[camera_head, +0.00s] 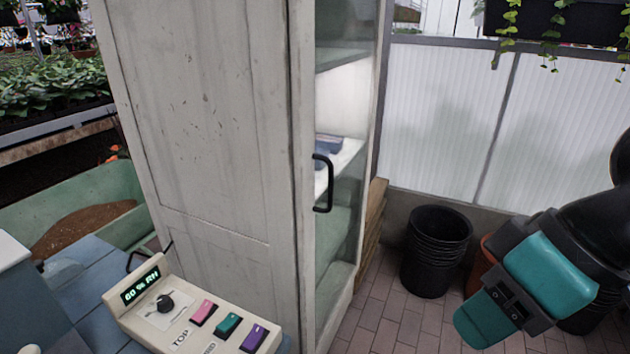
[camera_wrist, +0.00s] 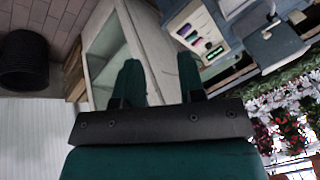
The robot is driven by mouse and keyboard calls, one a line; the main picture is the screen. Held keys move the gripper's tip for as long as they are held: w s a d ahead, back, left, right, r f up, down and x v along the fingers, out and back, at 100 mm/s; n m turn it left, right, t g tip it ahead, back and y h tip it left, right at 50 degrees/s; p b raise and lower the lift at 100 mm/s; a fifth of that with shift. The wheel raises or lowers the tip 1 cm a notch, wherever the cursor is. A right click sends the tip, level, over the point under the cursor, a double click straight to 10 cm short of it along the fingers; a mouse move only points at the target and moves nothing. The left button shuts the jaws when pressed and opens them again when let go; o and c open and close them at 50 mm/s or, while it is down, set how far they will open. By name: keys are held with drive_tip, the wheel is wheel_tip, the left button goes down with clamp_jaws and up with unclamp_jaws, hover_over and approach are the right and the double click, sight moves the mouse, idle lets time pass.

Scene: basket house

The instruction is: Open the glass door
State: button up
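A tall, worn white cabinet (camera_head: 210,130) stands in the middle of the head view. Its glass door (camera_head: 345,235) faces right and looks shut. A black bar handle (camera_head: 323,183) is on the door's near edge. Shelves and a dark item show behind the glass. My gripper (camera_head: 482,322) is teal and black, at the lower right, well apart from the handle. In the wrist view my gripper (camera_wrist: 161,72) has its two teal fingers spread with nothing between them. The cabinet's glass side (camera_wrist: 107,45) shows beyond the fingers; I cannot make out the handle there.
A control box (camera_head: 195,310) with a dial, coloured buttons and a "60 % RH" display sits left of the cabinet. Stacked black pots (camera_head: 437,250) and an orange pot (camera_head: 478,268) stand at the right. Tiled floor (camera_head: 385,310) between cabinet and pots is clear.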

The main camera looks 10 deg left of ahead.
drive_tip(key=w+a+f+n+t+y+b, duration=0.1)
drive_tip(key=w+a+f+t+y+b, duration=0.1)
drive_tip(key=w+a+f+y+b, duration=0.25)
drive_tip(key=m+t+y+b, duration=0.1)
drive_tip(key=t+b, duration=0.7)
drive_tip(key=t, duration=0.4)
approach(332, 187)
drive_tip(key=p+x, duration=0.9)
drive_tip(key=shift+w+a+r+p, duration=0.15)
drive_tip(key=shift+w+p, duration=0.05)
drive_tip(key=shift+p, duration=0.15)
drive_tip(key=shift+w+a, duration=0.3)
drive_tip(key=shift+w, duration=0.15)
clamp_jaws()
